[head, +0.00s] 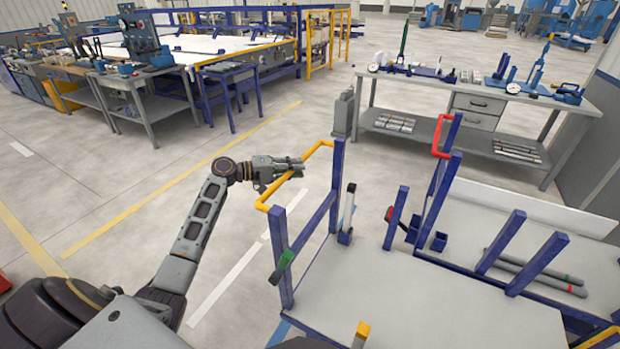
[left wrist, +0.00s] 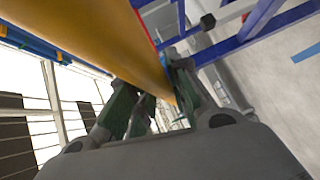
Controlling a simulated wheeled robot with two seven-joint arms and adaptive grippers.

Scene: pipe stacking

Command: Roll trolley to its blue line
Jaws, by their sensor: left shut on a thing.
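The trolley has a grey deck (head: 400,300), blue posts and a yellow handle (head: 318,147) at its left end. My left gripper (head: 292,167) is shut on the side of the yellow handle. In the left wrist view the yellow handle (left wrist: 115,35) runs between the fingers (left wrist: 155,100), which partly hide behind it. A short blue line (head: 279,332) shows on the floor by the trolley's lower left corner. A blue strip (left wrist: 306,52) on the floor also shows in the left wrist view. My right gripper is not in view.
A second rack with a red handle (head: 440,137) stands close to the trolley's right, with grey pipes (head: 535,272) beside blue posts. A workbench (head: 480,95) stands behind. The floor to the left is open, with yellow and white lines.

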